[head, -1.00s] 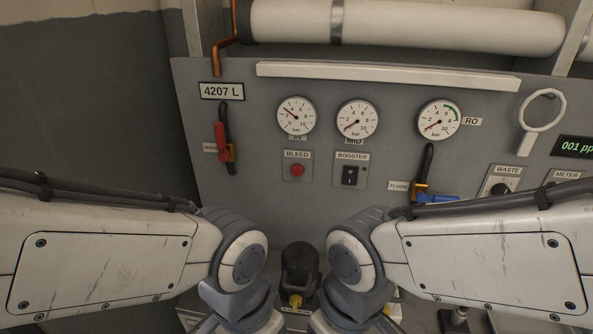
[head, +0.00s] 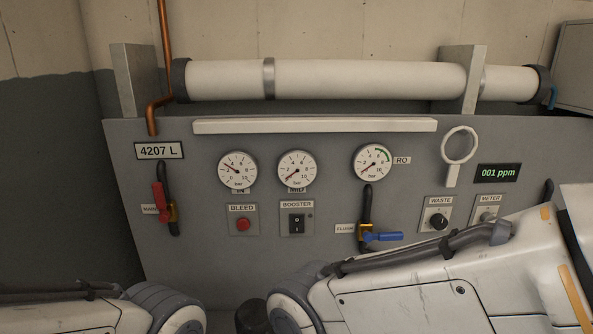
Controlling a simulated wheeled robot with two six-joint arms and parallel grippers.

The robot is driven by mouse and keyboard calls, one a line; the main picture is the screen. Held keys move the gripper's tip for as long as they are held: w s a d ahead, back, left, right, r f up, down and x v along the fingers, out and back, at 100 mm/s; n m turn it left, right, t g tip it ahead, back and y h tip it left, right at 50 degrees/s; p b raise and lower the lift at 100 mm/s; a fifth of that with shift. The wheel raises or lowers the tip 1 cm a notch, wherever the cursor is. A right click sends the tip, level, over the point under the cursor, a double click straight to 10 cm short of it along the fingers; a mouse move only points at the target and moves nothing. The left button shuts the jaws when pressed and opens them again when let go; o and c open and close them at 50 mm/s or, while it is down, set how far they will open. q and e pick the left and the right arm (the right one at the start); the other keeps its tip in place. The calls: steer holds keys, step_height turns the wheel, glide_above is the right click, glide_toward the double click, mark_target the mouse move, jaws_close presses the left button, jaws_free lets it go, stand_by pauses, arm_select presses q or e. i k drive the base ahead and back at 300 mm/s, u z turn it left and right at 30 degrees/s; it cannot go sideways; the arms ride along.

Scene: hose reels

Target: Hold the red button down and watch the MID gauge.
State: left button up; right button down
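The red button (head: 243,224) sits on a small plate labelled BLEED on the grey panel, and nothing touches it. The MID gauge (head: 297,171) is the middle of three round white dials; its label below is blurred now but read MID earlier. Its needle points to the lower left, near the low end of the scale. My arms show at the bottom of the head view, the left low in the corner and the right across the lower right. Both grippers are outside the frame, so their state is hidden.
The left gauge (head: 237,170) has its needle toward the upper left. The RO gauge (head: 373,162) reads low. A black BOOSTER switch (head: 297,223) is right of the button. A red-handled valve (head: 160,200) and a blue-handled valve (head: 384,237) stick out from the panel.

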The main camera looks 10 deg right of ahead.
mark_target(243, 224)
steer(key=k, duration=1.35)
steer(key=z, duration=0.5)
steer(key=i, duration=1.55)
steer(key=u, duration=0.8)
